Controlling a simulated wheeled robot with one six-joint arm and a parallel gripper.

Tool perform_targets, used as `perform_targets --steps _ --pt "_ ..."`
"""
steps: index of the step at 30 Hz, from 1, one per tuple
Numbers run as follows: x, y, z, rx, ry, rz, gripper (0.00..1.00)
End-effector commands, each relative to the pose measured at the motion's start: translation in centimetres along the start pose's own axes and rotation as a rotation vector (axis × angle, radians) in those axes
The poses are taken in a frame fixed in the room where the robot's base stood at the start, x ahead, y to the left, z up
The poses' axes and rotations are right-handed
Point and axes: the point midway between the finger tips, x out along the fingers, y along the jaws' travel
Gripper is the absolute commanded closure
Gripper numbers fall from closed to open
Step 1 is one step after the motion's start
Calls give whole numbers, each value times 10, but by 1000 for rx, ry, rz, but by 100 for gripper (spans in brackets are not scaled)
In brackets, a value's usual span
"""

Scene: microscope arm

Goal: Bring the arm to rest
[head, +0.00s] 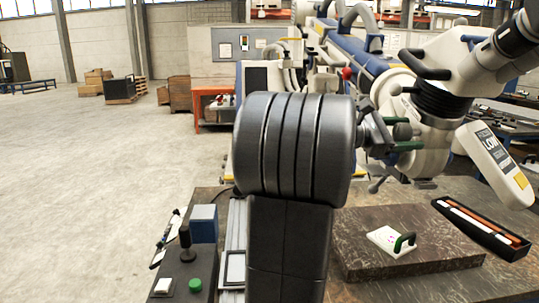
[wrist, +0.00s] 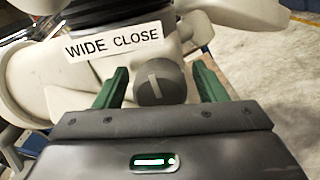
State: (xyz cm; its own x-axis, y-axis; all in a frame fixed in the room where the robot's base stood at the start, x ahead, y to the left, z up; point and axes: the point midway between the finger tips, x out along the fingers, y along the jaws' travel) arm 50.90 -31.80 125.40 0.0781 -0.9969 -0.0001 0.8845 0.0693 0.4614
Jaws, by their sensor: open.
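My gripper (wrist: 160,84) is open in the wrist view, its two green fingers on either side of a dark grey knob (wrist: 153,85) with a pale pointer line. I cannot tell whether they touch it. A "WIDE CLOSE" label (wrist: 113,42) is above the knob, on the pale microscope head. In the head view, the microscope head (head: 430,150) hangs at the right from a blue and white arm (head: 342,48), above the table. My gripper (head: 404,120) is at its left side, partly hidden by my own dark arm.
At the front left are a joystick (head: 185,240) and a green button (head: 195,285). Open floor is at the left.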

Motion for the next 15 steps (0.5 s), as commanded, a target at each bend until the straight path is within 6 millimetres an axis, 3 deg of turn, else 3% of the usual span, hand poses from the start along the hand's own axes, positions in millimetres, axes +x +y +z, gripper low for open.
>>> perform_targets --steps 8,15 --pt "-2 0 0 0 0 1 35" --pt "-29 1 -1 1 2 4 35"
